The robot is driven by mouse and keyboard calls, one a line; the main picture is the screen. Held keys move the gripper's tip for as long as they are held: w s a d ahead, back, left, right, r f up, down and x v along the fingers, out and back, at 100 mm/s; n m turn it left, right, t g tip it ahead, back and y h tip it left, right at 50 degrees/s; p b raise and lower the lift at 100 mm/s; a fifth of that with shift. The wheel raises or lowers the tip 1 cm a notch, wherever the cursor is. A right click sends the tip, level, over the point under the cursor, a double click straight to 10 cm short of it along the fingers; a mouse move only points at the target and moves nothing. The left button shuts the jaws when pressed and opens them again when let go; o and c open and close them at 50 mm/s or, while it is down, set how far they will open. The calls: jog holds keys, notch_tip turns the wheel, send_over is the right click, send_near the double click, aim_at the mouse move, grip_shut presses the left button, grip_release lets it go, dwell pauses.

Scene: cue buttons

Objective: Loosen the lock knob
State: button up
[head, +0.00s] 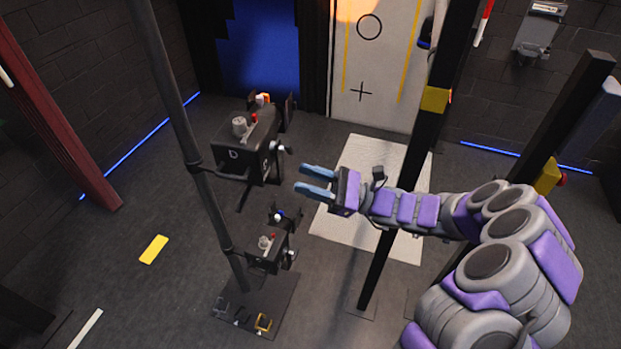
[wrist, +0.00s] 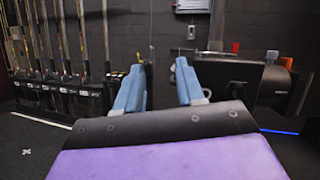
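An upper black device box (head: 232,155) is clamped to a dark pole. A light knob (head: 280,149) sticks out from its right side, and a grey cap (head: 239,126) and a red part (head: 254,118) are on top. Which part is the lock knob, I cannot tell for sure. My gripper (head: 302,178) is open and empty, its blue fingers apart, to the right of the box and not touching it. In the wrist view the fingers (wrist: 158,68) are spread, and a black box (wrist: 238,75) is partly hidden behind the right finger.
The pole (head: 180,110) stands left of the box. A second, lower black box (head: 266,256) with a similar knob is on the same pole, above a dark base plate (head: 250,290). A black post (head: 413,160) stands behind my arm. Floor at the left is mostly clear.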

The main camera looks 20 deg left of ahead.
jog(key=n+t+h+p, duration=0.2)
jog(key=t+h+p, duration=0.15)
jog(key=p, duration=0.45)
send_near(292, 150)
jog(key=shift+h, duration=0.25)
jog(key=a, duration=0.2)
jog(key=a+b, duration=0.1)
jog(key=a, duration=0.2)
jog(key=a+b, duration=0.1)
jog(key=a, duration=0.2)
jog(key=shift+s+a+r, duration=0.2)
jog(key=shift+a+r, duration=0.05)
jog(key=shift+r, duration=0.05)
grip_shut()
